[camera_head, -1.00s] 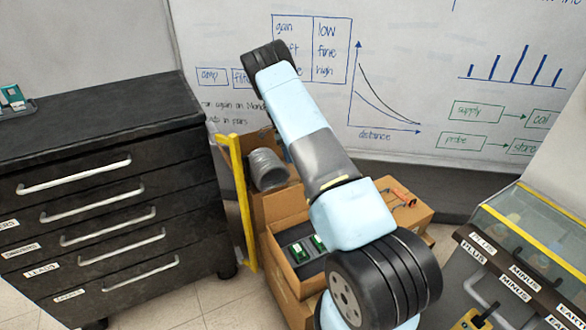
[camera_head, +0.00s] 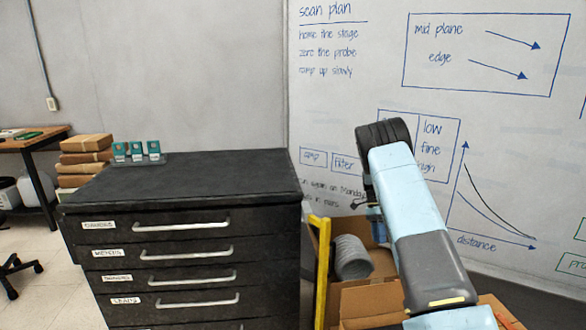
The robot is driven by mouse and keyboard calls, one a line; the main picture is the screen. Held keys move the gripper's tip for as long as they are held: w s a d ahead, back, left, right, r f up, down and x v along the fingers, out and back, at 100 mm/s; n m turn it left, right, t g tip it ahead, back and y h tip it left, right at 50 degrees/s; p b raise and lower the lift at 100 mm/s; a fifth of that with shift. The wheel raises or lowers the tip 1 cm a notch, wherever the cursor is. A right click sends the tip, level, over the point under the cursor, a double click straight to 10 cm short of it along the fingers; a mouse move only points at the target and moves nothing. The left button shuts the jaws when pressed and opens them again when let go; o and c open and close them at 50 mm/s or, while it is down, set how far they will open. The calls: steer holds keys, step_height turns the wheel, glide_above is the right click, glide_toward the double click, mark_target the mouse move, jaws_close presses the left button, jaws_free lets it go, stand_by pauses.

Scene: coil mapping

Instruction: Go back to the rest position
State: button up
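My arm rises from the lower right of the head view, with its elbow in front of the whiteboard. My gripper end (camera_head: 374,208) shows only in small part behind the arm, above the open cardboard box.
A black drawer cabinet (camera_head: 190,173) stands left of the arm, with several small teal-fronted items (camera_head: 137,150) on its top. A yellow frame (camera_head: 322,265), a grey coiled hose (camera_head: 352,257) and a cardboard box (camera_head: 370,302) are beside the arm. The whiteboard (camera_head: 330,95) stands behind.

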steer(key=s+a+r+n+t, duration=0.25)
steer(key=s+r, duration=0.35)
steer(key=r, duration=0.5)
steer(key=s+a+r+n+t, duration=0.25)
steer(key=s+r, duration=0.35)
steer(key=r, duration=0.4)
steer(key=s+a+r+n+t, duration=0.1)
steer(key=s+r+n, duration=0.2)
steer(key=s+r, duration=0.55)
steer(key=s+a+r+n+t, duration=0.1)
steer(key=s+r+n+t, duration=0.1)
steer(key=s, duration=0.6)
steer(key=s+a+r+n+t, duration=0.2)
steer(key=s+r+n, duration=0.1)
steer(key=s, duration=0.5)
steer(key=s+a+r+n+t, duration=0.2)
steer(key=s+n, duration=0.1)
steer(key=s, duration=0.6)
steer(key=shift+a+r, duration=0.2)
steer(key=shift+a, duration=0.05)
